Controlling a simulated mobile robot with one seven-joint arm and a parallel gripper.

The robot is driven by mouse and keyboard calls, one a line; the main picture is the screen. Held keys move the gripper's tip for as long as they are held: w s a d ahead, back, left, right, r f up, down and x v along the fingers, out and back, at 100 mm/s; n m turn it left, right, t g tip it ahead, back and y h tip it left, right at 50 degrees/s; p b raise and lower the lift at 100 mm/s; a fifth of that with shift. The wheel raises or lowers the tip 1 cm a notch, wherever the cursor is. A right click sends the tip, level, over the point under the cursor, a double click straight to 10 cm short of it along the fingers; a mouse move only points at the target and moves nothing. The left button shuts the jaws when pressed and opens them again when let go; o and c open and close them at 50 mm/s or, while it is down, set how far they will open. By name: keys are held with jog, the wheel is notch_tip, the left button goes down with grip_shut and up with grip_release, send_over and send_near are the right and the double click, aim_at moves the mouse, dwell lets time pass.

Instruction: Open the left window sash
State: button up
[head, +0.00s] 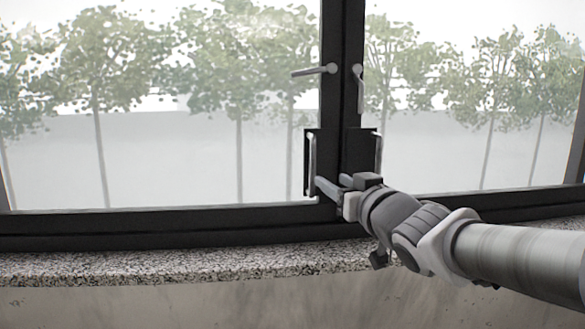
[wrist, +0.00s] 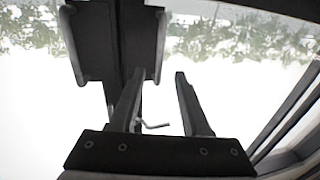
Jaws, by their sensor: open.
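The left window sash (head: 150,225) has a dark frame and looks closed against the middle post. Its lever (head: 315,71) lies level, pointing left; the lever also shows in the wrist view (wrist: 153,125). Its upright pull bar (head: 311,165) stands on a dark plate low by the middle. The wrist view seems turned over, with this bar on the right (wrist: 161,47). My gripper (head: 330,182) is open and empty, its fingers pointing at the window close to the bar. In the wrist view, the bar lies about in line with the gap between the fingertips (wrist: 158,75); contact cannot be told.
The right sash has its own pull bar (head: 378,152), just right of my gripper, and a lever (head: 359,88) hanging down. A speckled stone sill (head: 170,265) runs below the window. The space in front of the left sash looks clear.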

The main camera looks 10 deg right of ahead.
aim_at(314, 169)
jog(key=w, duration=0.3)
jog(key=w+a+p, duration=0.1)
jog(key=w, duration=0.3)
jog(key=w+a, duration=0.1)
jog(key=w, duration=0.3)
jog(key=shift+p, duration=0.35)
jog(key=shift+s, duration=0.1)
jog(key=shift+c, duration=0.3)
grip_shut()
dwell(0.7)
